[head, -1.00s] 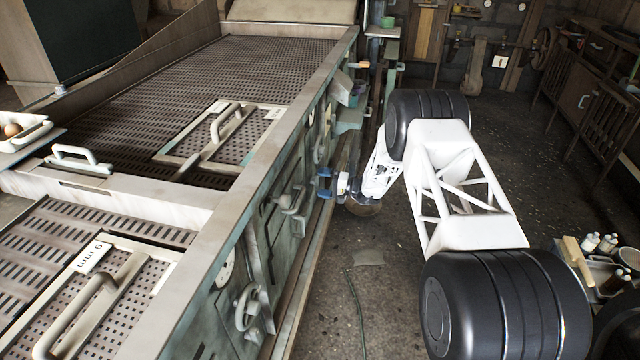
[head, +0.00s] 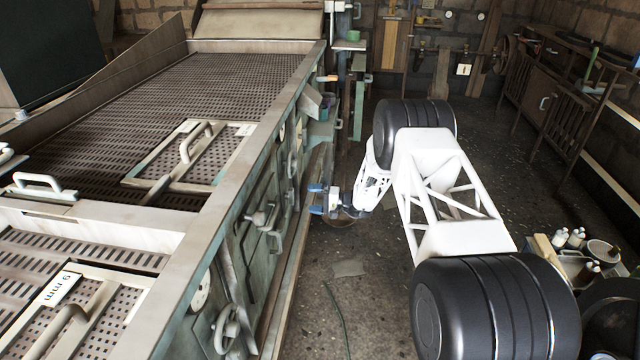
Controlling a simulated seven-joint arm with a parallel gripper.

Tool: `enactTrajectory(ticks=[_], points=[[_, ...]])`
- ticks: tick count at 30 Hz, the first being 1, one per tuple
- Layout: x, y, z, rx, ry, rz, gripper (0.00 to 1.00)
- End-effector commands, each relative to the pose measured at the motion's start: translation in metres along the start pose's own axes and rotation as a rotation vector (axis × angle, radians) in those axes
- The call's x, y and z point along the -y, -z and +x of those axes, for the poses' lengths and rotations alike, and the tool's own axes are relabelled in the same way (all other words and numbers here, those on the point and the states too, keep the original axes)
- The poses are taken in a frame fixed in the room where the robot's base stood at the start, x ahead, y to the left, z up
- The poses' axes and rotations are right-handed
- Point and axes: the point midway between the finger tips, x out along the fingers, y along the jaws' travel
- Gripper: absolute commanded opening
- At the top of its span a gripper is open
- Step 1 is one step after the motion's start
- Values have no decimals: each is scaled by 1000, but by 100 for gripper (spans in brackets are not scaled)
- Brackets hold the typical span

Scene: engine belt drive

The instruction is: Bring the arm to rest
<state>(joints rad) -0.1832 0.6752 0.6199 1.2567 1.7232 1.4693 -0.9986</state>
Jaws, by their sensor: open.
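The gripper is close to the machine's side panel; I cannot tell whether there is a small gap or contact. The belt drive parts are not clearly seen.
The machine's perforated top carries a hatch with a handle (head: 195,143) and a panel marked 9 mm (head: 62,287). Bottles (head: 568,238) stand at the lower right. A wooden cabinet (head: 551,88) stands at the back right. The floor (head: 385,290) has open room, with a thin hose on it.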

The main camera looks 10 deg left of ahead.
Motion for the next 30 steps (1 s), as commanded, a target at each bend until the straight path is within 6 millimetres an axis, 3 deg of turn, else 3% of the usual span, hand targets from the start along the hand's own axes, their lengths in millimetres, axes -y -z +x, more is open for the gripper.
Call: enactTrajectory(ticks=[5,11,19,30], points=[[2,0,0,2,-2,0,100],[22,-6,-4,20,-27,2,100],[81,-28,-20,76,-116,15,100],[170,-79,-54,148,-284,33,100]])
